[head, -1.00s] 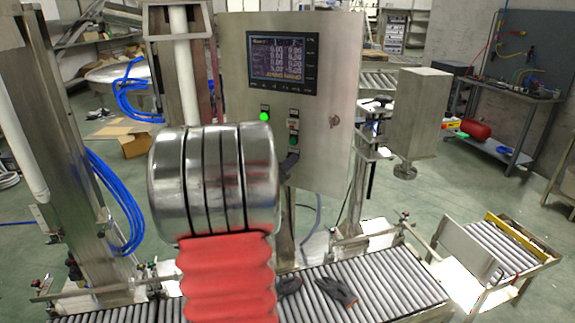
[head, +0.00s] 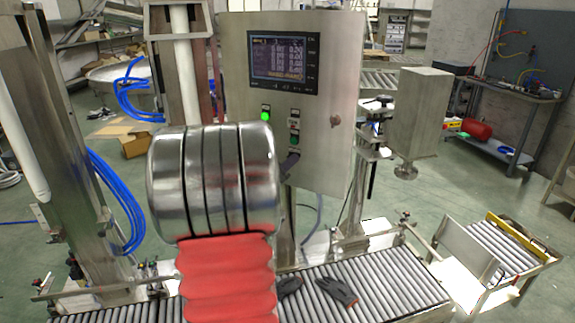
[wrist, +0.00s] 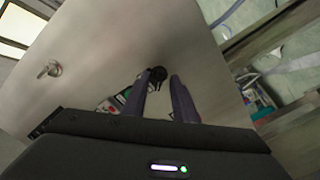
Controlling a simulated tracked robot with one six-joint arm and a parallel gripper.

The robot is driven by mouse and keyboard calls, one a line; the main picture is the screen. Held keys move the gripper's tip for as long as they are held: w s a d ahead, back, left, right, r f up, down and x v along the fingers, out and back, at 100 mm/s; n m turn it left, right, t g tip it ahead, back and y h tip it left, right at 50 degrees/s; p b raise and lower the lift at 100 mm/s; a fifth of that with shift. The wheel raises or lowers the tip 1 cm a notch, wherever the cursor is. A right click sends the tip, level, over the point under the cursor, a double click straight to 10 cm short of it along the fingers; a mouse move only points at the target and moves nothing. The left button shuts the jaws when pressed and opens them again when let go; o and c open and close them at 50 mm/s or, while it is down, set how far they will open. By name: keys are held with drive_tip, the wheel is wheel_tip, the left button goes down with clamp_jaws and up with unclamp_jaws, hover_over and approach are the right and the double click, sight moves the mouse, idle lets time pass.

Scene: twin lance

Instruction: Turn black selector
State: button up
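The black selector (wrist: 158,74) is a small dark knob on the steel panel face in the wrist view. It appears between the tips of my gripper (wrist: 159,78). The two purple-grey fingers are apart, with a gap around the knob; I cannot tell whether either touches it. In the head view, a dark part of my gripper (head: 290,163) shows beside the lower front of the control cabinet (head: 233,70). My metal and red arm hides much of that area, and the selector cannot be made out there.
The cabinet carries a screen (head: 283,63), a lit green lamp (head: 266,116) and a green button (head: 293,140). A keyed lock (wrist: 49,69) is on the panel. A roller conveyor (head: 385,285) with dark gloves (head: 335,290) runs below.

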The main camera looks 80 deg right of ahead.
drive_tip(key=v, duration=1.3)
drive_tip(key=shift+a, duration=0.2)
drive_tip(key=shift+w+f, duration=0.1)
